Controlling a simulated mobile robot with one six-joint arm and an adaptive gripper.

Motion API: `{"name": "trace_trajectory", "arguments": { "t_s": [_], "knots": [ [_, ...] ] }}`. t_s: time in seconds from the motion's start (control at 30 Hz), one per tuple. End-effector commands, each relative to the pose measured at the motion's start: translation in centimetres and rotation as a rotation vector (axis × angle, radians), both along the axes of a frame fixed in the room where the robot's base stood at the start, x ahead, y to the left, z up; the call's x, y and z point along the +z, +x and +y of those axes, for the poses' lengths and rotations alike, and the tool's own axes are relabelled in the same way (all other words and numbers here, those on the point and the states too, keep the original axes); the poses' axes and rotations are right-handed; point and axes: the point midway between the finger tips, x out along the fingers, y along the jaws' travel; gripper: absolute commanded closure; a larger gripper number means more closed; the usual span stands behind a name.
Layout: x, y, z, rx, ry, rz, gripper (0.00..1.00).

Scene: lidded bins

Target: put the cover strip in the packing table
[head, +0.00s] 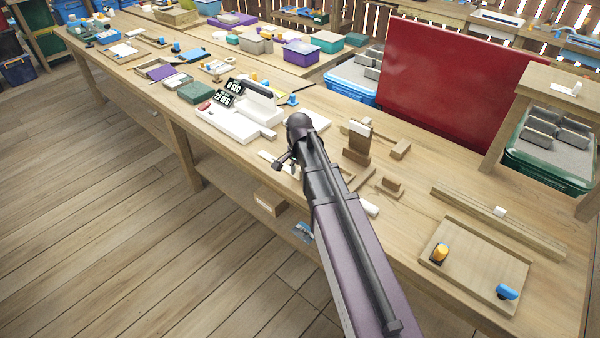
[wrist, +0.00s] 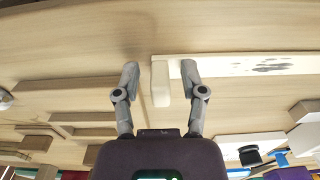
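A pale cream strip with dark marks on its face, which looks like the cover strip (wrist: 240,66), lies on the wooden bench in the wrist view. It runs from between my fingers to the right edge. A small cream block (wrist: 160,84) shows at its left end. My gripper (wrist: 160,72) is open, with one finger left of that end and the other overlapping the strip. I cannot tell whether either finger touches it. In the head view my gripper (head: 285,163) is low over the bench's front edge and partly hides the strip (head: 268,156). The long wooden bench (head: 400,240) may be the packing table.
A white scale (head: 235,120) with dark displays stands left of my arm. An upright wooden holder (head: 357,145) and small wood blocks stand to the right. A wooden tray (head: 470,265) lies front right. A red panel (head: 455,80) rises behind the bench.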

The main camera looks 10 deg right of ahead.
Motion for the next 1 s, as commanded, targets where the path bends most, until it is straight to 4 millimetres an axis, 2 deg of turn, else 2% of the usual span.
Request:
{"name": "trace_trajectory", "arguments": {
  "t_s": [0.47,1.0],
  "knots": [
    [0.4,0.0,0.0,0.0,0.0,0.0,0.44],
    [4.2,0.0,0.0,0.0,0.0,0.0,0.44]
  ]
}}
